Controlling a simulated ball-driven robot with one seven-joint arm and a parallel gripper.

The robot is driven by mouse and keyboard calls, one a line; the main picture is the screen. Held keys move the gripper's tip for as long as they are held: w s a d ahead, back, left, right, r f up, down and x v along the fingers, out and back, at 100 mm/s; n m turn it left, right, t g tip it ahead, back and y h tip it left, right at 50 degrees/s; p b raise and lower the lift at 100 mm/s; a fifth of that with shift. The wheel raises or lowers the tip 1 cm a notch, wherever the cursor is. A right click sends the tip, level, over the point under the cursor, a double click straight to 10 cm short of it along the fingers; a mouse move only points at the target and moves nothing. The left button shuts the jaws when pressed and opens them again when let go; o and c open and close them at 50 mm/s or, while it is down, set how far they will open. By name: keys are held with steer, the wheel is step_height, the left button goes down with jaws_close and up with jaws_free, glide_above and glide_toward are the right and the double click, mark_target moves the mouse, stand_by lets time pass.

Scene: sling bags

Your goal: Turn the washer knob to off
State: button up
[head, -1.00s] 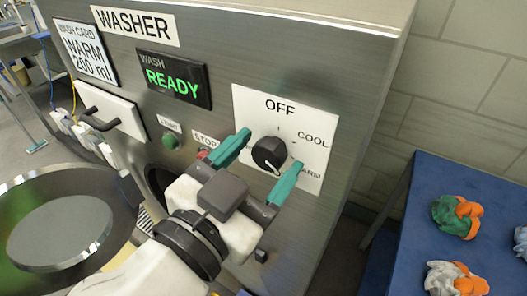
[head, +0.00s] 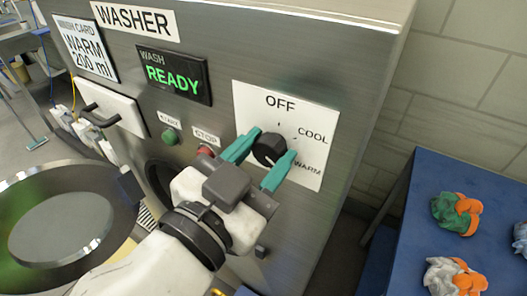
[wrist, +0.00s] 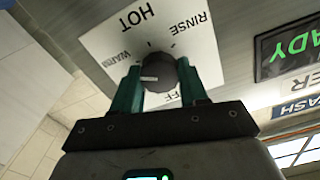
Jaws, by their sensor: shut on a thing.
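The washer knob (head: 268,150) is a round black dial on a white label plate (head: 315,118) on the washer's front. OFF stands above it, COOL at upper right and WARM at lower right. My gripper (head: 274,145) has its two teal fingers closed on opposite sides of the knob. In the wrist view, the fingers flank the knob (wrist: 158,80), and its white pointer line lies toward the left, on the side of the WARM label. HOT and RINSE also show there; OFF is partly hidden and COOL is hidden by my gripper.
A green START button (head: 170,137) and a red STOP button (head: 206,150) sit left of the knob. The display (head: 174,76) reads WASH READY. A round door (head: 65,225) stands open at lower left. A blue table (head: 440,180) with cloth bundles is at right.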

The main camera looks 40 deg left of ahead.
steer(key=shift+n, duration=0.3)
steer(key=n+p, duration=0.3)
steer(key=n, duration=0.2)
steer(key=shift+r+n, duration=0.15)
steer(key=shift+n, duration=0.15)
steer(key=n+p, duration=0.4)
steer(key=n, duration=0.2)
steer(key=shift+a+n+p, duration=0.1)
steer(key=shift+n+p, duration=0.2)
steer(key=shift+p, duration=0.05)
steer(key=n+p, duration=0.2)
steer(key=n, duration=0.1)
steer(key=shift+n+p, duration=0.3)
steer(key=shift+p, duration=0.1)
steer(key=n+p, duration=0.2)
steer(key=n, duration=0.1)
steer(key=shift+p, duration=0.4)
steer(key=shift+s+a+f+n+p, duration=0.1)
steer(key=shift+f+n+p, duration=0.05)
steer(key=shift+n+p, duration=0.8)
steer(key=shift+f+n+p, duration=0.1)
steer(key=shift+n+p, duration=0.4)
steer(key=shift+n, duration=0.75)
steer(key=shift+f, duration=0.1)
steer(key=o, duration=1.1)
steer(key=shift+c, duration=0.2)
